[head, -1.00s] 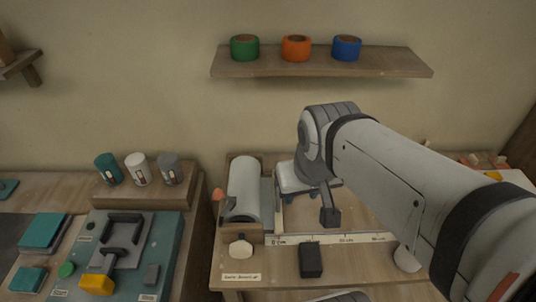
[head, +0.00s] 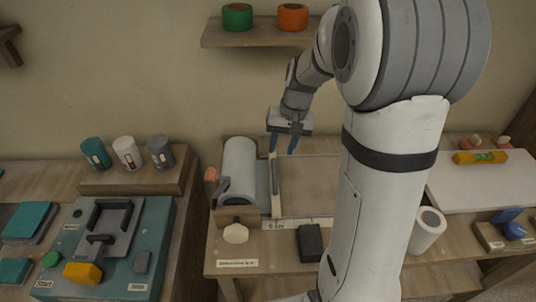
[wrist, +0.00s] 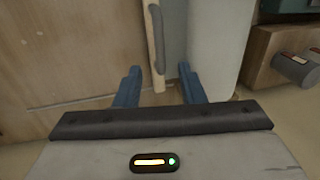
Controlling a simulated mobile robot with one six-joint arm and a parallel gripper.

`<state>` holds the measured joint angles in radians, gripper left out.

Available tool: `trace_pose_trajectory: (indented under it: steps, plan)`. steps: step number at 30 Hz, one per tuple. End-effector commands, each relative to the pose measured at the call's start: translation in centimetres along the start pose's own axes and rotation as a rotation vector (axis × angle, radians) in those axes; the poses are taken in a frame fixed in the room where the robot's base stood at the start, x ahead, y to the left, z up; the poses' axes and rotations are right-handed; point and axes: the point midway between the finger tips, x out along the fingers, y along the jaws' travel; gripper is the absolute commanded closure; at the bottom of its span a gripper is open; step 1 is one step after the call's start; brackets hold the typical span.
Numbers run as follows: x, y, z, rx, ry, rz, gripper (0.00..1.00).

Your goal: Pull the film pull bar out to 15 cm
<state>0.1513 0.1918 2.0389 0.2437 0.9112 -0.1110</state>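The film pull bar (head: 276,190) is a thin pale bar beside the right side of the white film roll (head: 239,172), near the 0 cm end of the scale (head: 300,223). In the wrist view the bar (wrist: 156,35) lies ahead, its near end close to the gap between my fingertips. My gripper (head: 282,150) is open and empty, with its blue fingers pointing down around the far end of the bar. Both fingers also show apart in the wrist view (wrist: 159,75). I cannot tell whether they touch the bar. My arm hides the scale's right part.
A black block (head: 311,243) and a white knob (head: 235,233) sit along the bench front. An orange knob (head: 211,174) is left of the roll. The board (head: 312,185) right of the bar looks clear. A shelf (head: 255,37) with tape rolls hangs above.

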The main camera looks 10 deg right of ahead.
Motion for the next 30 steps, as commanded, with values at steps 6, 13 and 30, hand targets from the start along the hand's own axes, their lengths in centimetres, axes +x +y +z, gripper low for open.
trace_pose_trajectory:
  steps: [6, 13, 30]
  plan:
    - [2.2, 0.1, -0.4, 0.006, -0.009, -0.005, 0.64]
    - [5.9, 0.1, -0.3, 0.005, -0.010, -0.003, 0.64]
    - [8.3, 0.0, -0.3, 0.004, -0.006, -0.003, 0.68]
